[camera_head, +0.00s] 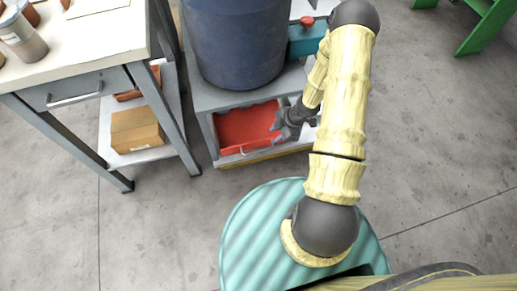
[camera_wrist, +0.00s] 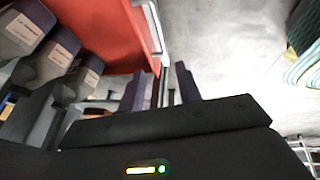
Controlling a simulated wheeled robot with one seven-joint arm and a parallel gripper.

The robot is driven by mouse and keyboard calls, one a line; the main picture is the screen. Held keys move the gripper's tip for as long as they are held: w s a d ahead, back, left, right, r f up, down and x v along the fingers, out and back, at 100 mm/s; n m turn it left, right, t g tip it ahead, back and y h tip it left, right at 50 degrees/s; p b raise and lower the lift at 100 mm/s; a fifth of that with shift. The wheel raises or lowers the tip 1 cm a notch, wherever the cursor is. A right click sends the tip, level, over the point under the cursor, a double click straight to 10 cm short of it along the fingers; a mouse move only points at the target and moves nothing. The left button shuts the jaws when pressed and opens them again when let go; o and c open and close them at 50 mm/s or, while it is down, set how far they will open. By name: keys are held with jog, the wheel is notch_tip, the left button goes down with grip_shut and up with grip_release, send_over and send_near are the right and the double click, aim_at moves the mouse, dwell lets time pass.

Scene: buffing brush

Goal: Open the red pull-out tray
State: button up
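The red pull-out tray (camera_head: 243,127) sits in the grey cabinet under the blue barrel. Its front edge is near the cabinet's front, and a thin pale handle (camera_head: 245,150) shows there. My gripper (camera_head: 279,132) is at the right part of the tray's front. In the wrist view the red tray (camera_wrist: 105,32) fills the upper left, with the pale handle (camera_wrist: 154,27) along its edge. The two fingers of my gripper (camera_wrist: 161,88) stand apart, with the line of the handle running toward the gap between them. Whether they touch the handle I cannot tell.
A blue barrel (camera_head: 238,42) stands on the grey cabinet (camera_head: 204,95). At left is a workbench (camera_head: 75,58) with a drawer, and a cardboard box (camera_head: 136,130) on its low shelf. Bare floor (camera_head: 165,225) lies before the cabinet. Green legs (camera_head: 484,25) stand at upper right.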

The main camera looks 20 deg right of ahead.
aim_at(256, 151)
jog(key=b+x, duration=0.8)
jog(key=x, duration=0.8)
jog(key=shift+s+f, duration=0.1)
jog(key=shift+f, duration=0.2)
jog(key=shift+c, duration=0.2)
grip_shut()
